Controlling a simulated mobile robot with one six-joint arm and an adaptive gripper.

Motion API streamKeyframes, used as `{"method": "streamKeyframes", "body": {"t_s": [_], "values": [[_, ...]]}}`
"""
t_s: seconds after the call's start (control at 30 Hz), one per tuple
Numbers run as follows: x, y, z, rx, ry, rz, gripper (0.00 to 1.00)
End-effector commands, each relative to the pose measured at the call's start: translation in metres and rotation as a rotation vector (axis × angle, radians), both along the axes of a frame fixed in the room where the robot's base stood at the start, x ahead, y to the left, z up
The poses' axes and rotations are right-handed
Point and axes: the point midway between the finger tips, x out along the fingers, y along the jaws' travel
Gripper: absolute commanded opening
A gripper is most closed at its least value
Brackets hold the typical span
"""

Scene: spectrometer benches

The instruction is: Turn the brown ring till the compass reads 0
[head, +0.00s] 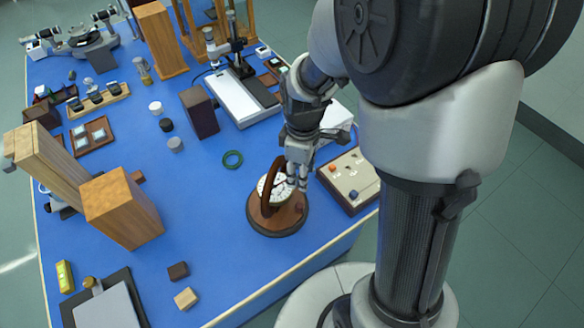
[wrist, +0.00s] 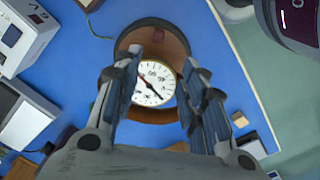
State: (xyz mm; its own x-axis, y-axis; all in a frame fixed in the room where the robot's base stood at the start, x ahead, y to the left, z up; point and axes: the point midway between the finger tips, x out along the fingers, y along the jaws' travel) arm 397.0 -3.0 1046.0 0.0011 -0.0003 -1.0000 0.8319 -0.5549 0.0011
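The brown ring (head: 267,188) stands upright on a round wooden base (head: 281,226) near the bench's front edge. The white compass dial (head: 281,190) sits at the ring; in the wrist view the dial (wrist: 153,84) shows between my fingers. Its dark needle slants toward the lower right and a reddish part toward the upper left. The numbers are too small to read. My gripper (head: 296,180) points down at the ring's right side; in the wrist view its two fingers (wrist: 165,98) are wide apart. I cannot tell whether a finger touches the ring.
A control box with coloured knobs (head: 350,178) stands close to the right of the base. A dark wooden block (head: 200,112) stands farther back. The blue bench left of the base is clear.

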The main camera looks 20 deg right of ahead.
Motion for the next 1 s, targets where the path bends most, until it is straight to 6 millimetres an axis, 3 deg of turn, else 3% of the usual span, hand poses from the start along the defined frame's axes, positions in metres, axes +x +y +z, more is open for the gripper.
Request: {"method": "streamKeyframes", "body": {"t_s": [0.6, 0.8, 1.0], "values": [[-0.001, 0.000, -0.131, 0.000, 0.004, -0.003, 0.38], [-0.001, 0.000, -0.156, 0.000, 0.001, -0.003, 0.38], [-0.001, 0.000, -0.164, 0.000, 0.000, -0.003, 0.38]]}}
